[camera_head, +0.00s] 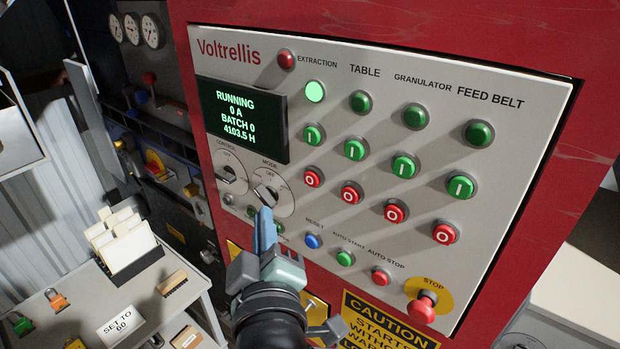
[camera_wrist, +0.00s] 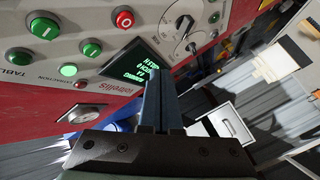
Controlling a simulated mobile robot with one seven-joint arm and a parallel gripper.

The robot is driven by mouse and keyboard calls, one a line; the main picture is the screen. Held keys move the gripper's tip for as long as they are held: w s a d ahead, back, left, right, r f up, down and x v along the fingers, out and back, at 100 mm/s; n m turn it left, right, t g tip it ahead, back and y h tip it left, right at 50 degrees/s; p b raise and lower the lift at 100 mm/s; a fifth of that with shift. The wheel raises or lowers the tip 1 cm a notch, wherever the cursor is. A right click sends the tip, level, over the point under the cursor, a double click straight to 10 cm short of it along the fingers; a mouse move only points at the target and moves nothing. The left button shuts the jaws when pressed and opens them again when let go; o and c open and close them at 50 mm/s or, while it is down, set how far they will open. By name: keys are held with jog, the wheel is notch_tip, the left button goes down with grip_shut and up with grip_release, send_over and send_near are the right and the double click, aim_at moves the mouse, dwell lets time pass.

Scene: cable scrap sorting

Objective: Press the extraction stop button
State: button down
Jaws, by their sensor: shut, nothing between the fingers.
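The extraction stop button (camera_head: 313,178) is the red O button at the bottom of the EXTRACTION column on the pale panel. Above it are the green I button (camera_head: 313,134) and a brightly lit green lamp (camera_head: 314,91). In the wrist view the stop button (camera_wrist: 123,19) shows at the upper left, clear of the fingers. My gripper (camera_head: 265,212) is shut and empty. Its blue fingers point at the panel near the MODE knob (camera_head: 264,193), below and left of the stop button in the head view. Whether the fingertips touch the panel I cannot tell.
The display (camera_head: 241,119) reads RUNNING. Other red stop buttons (camera_head: 352,193) stand close to the right. A blue reset button (camera_head: 313,241) and a red mushroom STOP (camera_head: 422,307) sit lower. A table (camera_head: 75,291) with tags is at lower left.

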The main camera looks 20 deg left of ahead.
jog(key=b, duration=0.1)
send_near(304, 179)
jog(key=shift+w+a+f, duration=0.15)
jog(key=shift+w+a, duration=0.75)
jog(key=shift+w, duration=0.15)
jog(key=shift+w+a+f, duration=0.1)
jog(key=shift+w+a, duration=0.8)
jog(key=shift+w, duration=0.1)
jog(key=shift+w, duration=0.1)
jog(key=shift+w+d+b, duration=0.15)
jog(key=shift+w+b, duration=0.15)
jog(key=shift+w+d, duration=0.2)
jog(key=shift+w, duration=0.25)
dwell(0.8)
jog(key=shift+s+a, duration=0.1)
jog(key=shift+s, duration=0.1)
jog(key=shift+s+a, duration=0.2)
jog(key=shift+s, duration=0.45)
jog(key=shift+s+a, duration=0.3)
jog(key=shift+s, duration=0.5)
jog(key=shift+s+a, duration=0.25)
jog(key=shift+s, duration=0.5)
jog(key=shift+s+a, duration=0.3)
jog(key=shift+s, duration=0.5)
